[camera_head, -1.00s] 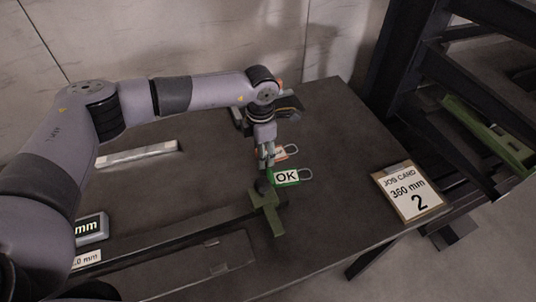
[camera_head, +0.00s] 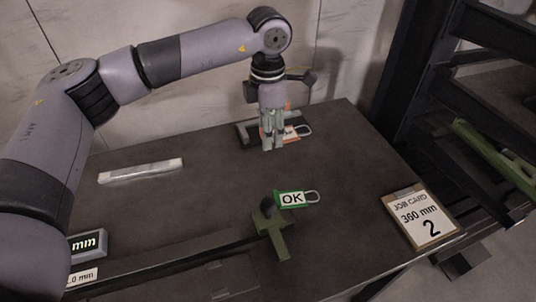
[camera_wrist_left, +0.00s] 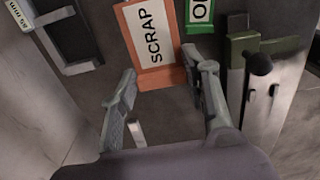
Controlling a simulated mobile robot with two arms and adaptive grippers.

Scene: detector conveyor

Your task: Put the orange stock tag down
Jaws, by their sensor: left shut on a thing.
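The orange stock tag, lettered SCRAP (camera_wrist_left: 152,38), fills the top middle of the left wrist view, just beyond and between my left fingertips (camera_wrist_left: 165,85). In the head view my left gripper (camera_head: 272,146) points down near the back of the table, shut on the orange tag (camera_head: 289,134). The gripper partly hides the tag there, and its wire loop sticks out to the right. I cannot tell how high the tag is above the table. My right gripper is not in view.
A green OK tag (camera_head: 291,199) is by a green bracket with a dark knob (camera_head: 271,232). A dark tray (camera_head: 246,133) lies behind the gripper. A job card (camera_head: 419,216) is at the right edge, a pale bar (camera_head: 141,171) at left. The table right of the gripper is clear.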

